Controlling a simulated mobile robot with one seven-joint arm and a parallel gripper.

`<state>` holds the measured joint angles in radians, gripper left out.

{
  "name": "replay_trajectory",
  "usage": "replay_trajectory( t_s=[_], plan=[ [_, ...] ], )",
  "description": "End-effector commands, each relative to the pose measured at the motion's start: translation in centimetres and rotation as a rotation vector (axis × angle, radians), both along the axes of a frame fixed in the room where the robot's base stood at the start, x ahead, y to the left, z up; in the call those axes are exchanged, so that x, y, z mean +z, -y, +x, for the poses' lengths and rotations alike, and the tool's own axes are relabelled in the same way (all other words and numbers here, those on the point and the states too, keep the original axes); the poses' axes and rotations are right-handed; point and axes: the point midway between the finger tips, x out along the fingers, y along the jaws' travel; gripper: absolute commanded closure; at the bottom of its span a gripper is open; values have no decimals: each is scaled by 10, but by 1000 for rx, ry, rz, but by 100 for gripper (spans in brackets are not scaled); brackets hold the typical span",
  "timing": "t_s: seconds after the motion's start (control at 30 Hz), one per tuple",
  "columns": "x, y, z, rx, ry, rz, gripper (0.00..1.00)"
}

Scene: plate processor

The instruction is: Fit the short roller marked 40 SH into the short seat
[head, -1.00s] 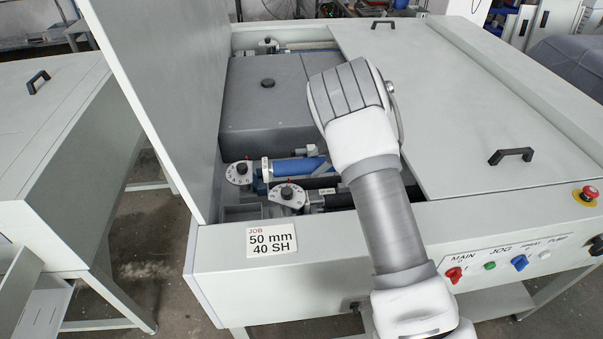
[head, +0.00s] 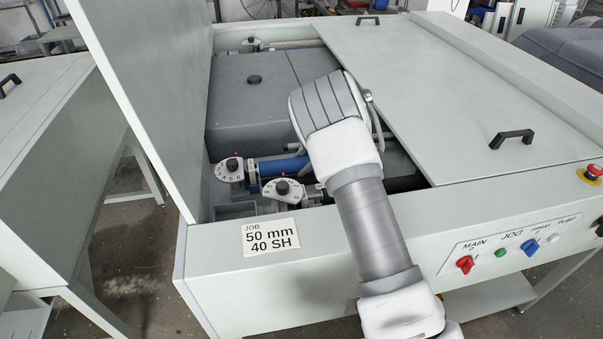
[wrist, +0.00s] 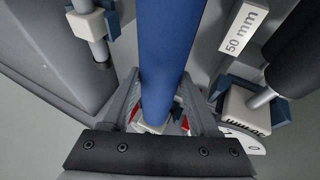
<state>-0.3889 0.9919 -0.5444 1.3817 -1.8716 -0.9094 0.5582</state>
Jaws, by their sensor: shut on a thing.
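A blue roller (head: 283,167) lies in the open bay of the machine, its near end by a white dial plate (head: 229,170). In the wrist view the blue roller (wrist: 168,50) runs between the two fingers of my gripper (wrist: 163,92), which is shut on it. No 40 SH mark can be read on the roller. In the head view my wrist hides the gripper and the roller's far end. I cannot tell whether the roller is raised or resting. Which holder is the short seat is not clear; a small steel shaft with a pale block (wrist: 92,22) shows at upper left.
A black roller (wrist: 298,45) lies at right, beside a 50 mm tag (wrist: 243,28). A second dial plate (head: 283,188) stands near the front wall with the job card (head: 270,237). A grey cover block (head: 262,95), the raised lid (head: 135,80) and the right cover (head: 440,90) bound the bay.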

Motion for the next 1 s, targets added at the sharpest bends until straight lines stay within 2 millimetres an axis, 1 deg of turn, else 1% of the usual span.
replay_trajectory(
  t_s=[0.03,0.1,0.43,0.67,0.7,0.83,1.0],
  plan=[
    [-9,1,2,0,3,1,100],
    [-11,1,3,1,2,1,100],
    [-9,1,4,1,2,1,100],
    [-15,1,4,2,2,1,100],
    [-16,1,3,2,-1,0,32],
    [-16,1,3,2,-1,0,9],
    [-16,1,3,2,-1,0,9]
  ],
)
